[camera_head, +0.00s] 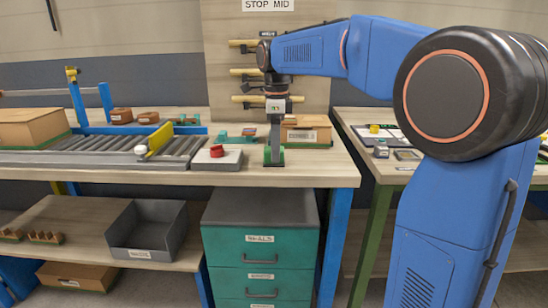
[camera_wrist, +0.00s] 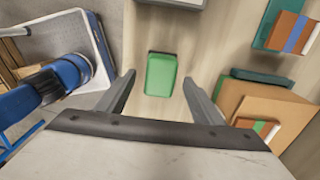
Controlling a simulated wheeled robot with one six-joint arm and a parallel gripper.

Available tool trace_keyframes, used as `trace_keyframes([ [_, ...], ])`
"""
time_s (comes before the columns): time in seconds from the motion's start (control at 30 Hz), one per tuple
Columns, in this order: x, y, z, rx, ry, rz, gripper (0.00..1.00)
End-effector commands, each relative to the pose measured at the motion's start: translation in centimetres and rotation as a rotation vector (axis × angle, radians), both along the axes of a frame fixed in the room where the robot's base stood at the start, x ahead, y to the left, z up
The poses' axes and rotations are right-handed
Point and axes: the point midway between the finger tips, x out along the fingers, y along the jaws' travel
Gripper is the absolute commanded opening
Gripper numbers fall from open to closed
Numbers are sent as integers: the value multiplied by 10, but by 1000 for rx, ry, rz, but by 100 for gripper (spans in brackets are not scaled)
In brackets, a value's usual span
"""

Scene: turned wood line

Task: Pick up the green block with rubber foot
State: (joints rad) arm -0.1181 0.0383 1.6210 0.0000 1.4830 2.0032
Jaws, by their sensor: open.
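The green block (camera_wrist: 161,74) lies on the wooden bench top, with a thin dark edge at its far end in the wrist view. It also shows in the head view (camera_head: 280,156), low at the bench front and partly hidden by my gripper. My gripper (camera_head: 273,149) points down over it. In the wrist view my gripper (camera_wrist: 159,79) is open, with one finger on each side of the block. The block appears between the fingertips, with gaps at both sides. I cannot tell how far above it the tips are.
A cardboard box (camera_head: 308,135) stands close on the right. A grey box with a red button (camera_head: 217,151) stands left, beside the roller conveyor (camera_head: 100,158). A teal holder with coloured blocks (camera_wrist: 287,30) is near. The bench's front edge is close.

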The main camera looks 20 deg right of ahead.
Motion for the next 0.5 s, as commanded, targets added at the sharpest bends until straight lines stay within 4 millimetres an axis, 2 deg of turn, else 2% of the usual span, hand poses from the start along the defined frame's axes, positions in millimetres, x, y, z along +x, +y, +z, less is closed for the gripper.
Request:
trace_keyframes([
  [0.1, -1, 0, -15, -1, 1, 0, 61],
  [0.2, 0, 0, -22, 0, 0, 0, 61],
  [0.47, 0, 1, -24, 0, -1, 0, 61],
  [0.5, 0, 1, -24, 0, -1, 0, 54],
])
